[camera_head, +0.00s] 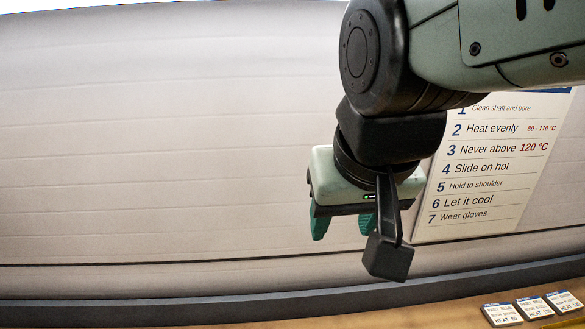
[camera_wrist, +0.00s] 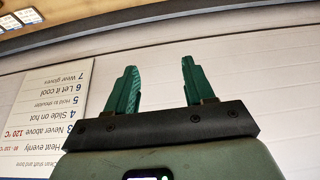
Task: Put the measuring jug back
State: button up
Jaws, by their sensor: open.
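My gripper (camera_head: 343,224) is raised in front of the pale wall in the head view, with its green fingers pointing down. In the wrist view my gripper (camera_wrist: 158,85) shows two green fingers set apart with nothing between them. It is open and empty. No measuring jug shows in either view, and I cannot see the place where it belongs.
A white instruction sign (camera_head: 490,165) hangs on the wall behind my arm, to the right. Several small labelled cards (camera_head: 535,306) lie on the wooden surface (camera_head: 400,316) at lower right. The wall (camera_head: 150,150) to the left is bare.

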jog(key=shift+t, duration=0.4)
jog(key=s, duration=0.1)
jog(key=s+d+r, duration=0.1)
jog(key=s+d, duration=0.1)
jog(key=s, duration=0.1)
jog(key=shift+r, duration=0.35)
